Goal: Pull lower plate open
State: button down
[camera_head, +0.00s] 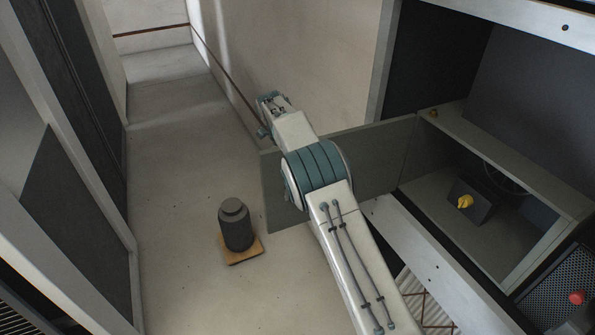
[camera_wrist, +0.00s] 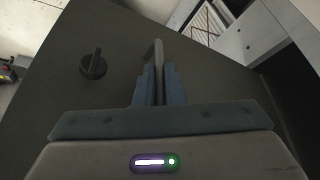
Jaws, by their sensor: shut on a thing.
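The lower plate (camera_head: 380,158) is a flat grey-green panel standing out from the rack opening into the aisle. My arm crosses in front of part of it in the head view. In the wrist view the plate (camera_wrist: 215,75) fills most of the picture, with a black knob (camera_wrist: 93,65) to the left of my gripper. My gripper (camera_wrist: 157,68) is shut on a thin grey handle (camera_wrist: 158,48) at the plate; its exact grip is partly hidden by the fingers. In the head view the fingertips are hard to make out.
A dark cylindrical container (camera_head: 236,228) stands on a small wooden board (camera_head: 241,250) on the floor, left of my arm. The rack interior holds a box with a yellow knob (camera_head: 465,201). A cabinet wall (camera_head: 90,215) bounds the left. The aisle floor (camera_head: 175,120) beyond is clear.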

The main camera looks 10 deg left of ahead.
jog(key=shift+d, duration=0.15)
jog(key=c, duration=1.5)
grip_release()
jog(key=shift+a+r, duration=0.15)
jog(key=shift+a, duration=0.05)
